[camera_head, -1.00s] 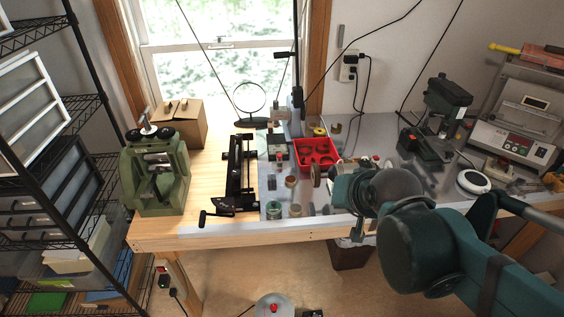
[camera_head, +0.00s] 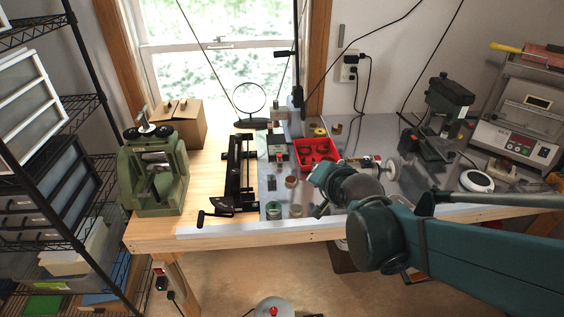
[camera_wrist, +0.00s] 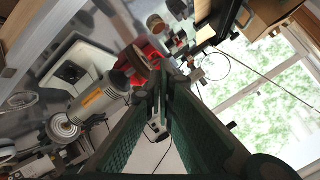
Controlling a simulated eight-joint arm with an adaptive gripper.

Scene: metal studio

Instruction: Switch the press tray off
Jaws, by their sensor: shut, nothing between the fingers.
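No part is clearly marked as the press tray, and I cannot make out its switch. A press-like machine (camera_head: 517,140) with a control panel stands at the far right of the bench. My gripper (camera_head: 316,205) is over the front of the grey surface, just in front of the red tray and well left of that machine. In the wrist view its fingers (camera_wrist: 163,75) are together, with nothing seen between them.
A drill press (camera_head: 445,115) stands further right. A black rail fixture (camera_head: 236,175) and a green machine (camera_head: 155,175) stand to the left. Bare wood (camera_head: 205,190) lies between those two.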

